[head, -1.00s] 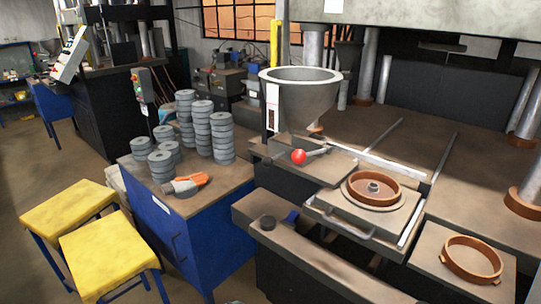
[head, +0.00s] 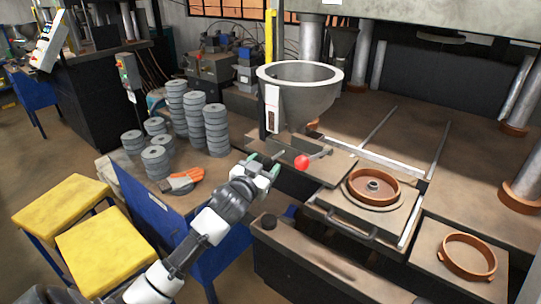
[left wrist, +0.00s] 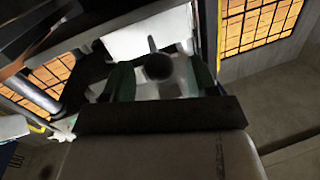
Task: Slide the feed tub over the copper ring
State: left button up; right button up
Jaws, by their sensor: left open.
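The feed tub (head: 302,95), a grey cone-shaped hopper, stands upright on the flat plate at the back of the bench. A red ball knob (head: 302,162) on a short lever sits at its foot. The copper ring (head: 373,187) lies on a square plate to the right and in front of the tub, around a small metal hub. The tub is beside the ring, not over it. My left gripper (head: 263,167) is open, left of the red knob and apart from it. Its green fingers (left wrist: 160,82) show in the left wrist view. My right gripper is not in view.
A second copper ring (head: 467,256) lies on the front right plate. Yellow stools (head: 95,246) stand in front. A dark press column area lies behind.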

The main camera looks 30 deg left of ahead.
aim_at(287, 149)
pick_arm(q)
jog(key=shift+w+a+p, duration=0.15)
jog(key=shift+w+p, duration=0.15)
jog(key=shift+w, duration=1.65)
grip_shut()
